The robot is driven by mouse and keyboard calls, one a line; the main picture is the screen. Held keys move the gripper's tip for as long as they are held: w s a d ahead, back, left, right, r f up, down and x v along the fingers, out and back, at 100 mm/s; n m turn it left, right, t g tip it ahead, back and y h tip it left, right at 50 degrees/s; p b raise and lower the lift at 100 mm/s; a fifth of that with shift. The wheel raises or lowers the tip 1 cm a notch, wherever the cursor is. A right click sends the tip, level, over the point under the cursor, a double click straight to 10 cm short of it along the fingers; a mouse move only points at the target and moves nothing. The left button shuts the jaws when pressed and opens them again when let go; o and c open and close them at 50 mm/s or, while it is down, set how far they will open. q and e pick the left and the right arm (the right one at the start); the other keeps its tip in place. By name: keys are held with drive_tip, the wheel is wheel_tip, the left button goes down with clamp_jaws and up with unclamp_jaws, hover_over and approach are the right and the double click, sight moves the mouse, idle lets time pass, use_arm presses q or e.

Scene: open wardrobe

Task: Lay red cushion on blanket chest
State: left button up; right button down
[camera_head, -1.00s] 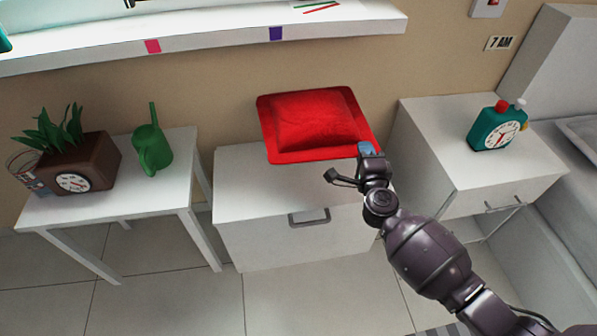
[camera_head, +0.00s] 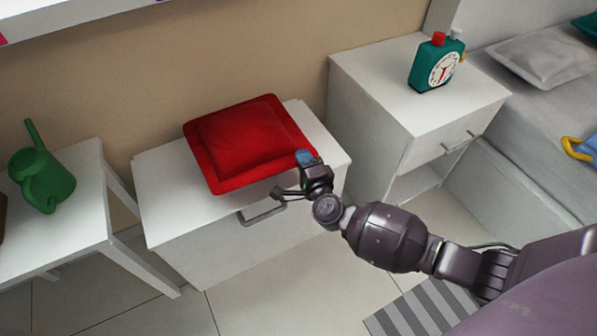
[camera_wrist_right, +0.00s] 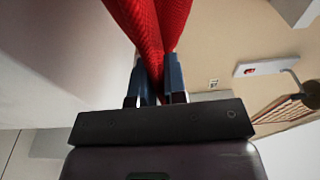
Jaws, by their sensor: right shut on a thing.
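The red cushion (camera_head: 248,140) is square with a flat border. In the head view it appears over the top of the white blanket chest (camera_head: 160,187), towards its back; I cannot tell whether it rests on the lid. My right gripper (camera_head: 306,158) is shut on the cushion's near right corner. In the right wrist view the cushion (camera_wrist_right: 150,25) is pinched between the two blue fingertips of the right gripper (camera_wrist_right: 157,82). The left gripper is not in view.
A white side table (camera_head: 85,215) with a green watering can (camera_head: 42,175) stands left. The bed (camera_head: 535,120) is far right. The chest has a front handle (camera_head: 262,213).

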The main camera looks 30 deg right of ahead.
drive_tip(key=shift+f, duration=0.6)
wheel_tip(320, 180, down, 4)
drive_tip(key=b, duration=0.2)
drive_tip(key=shift+f+b, duration=0.2)
drive_tip(key=shift+b, duration=0.15)
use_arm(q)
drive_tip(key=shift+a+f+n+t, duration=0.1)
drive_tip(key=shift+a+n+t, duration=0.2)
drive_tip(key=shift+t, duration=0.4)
use_arm(e)
drive_tip(key=c, duration=1.2)
unclamp_jaws()
drive_tip(key=shift+r, duration=0.1)
drive_tip(key=shift+o, duration=0.2)
use_arm(q)
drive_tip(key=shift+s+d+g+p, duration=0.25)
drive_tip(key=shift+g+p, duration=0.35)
drive_tip(key=shift+p, duration=0.75)
use_arm(e)
drive_tip(key=s+a, duration=0.1)
drive_tip(key=s, duration=1.1)
drive_tip(key=shift+r, duration=0.15)
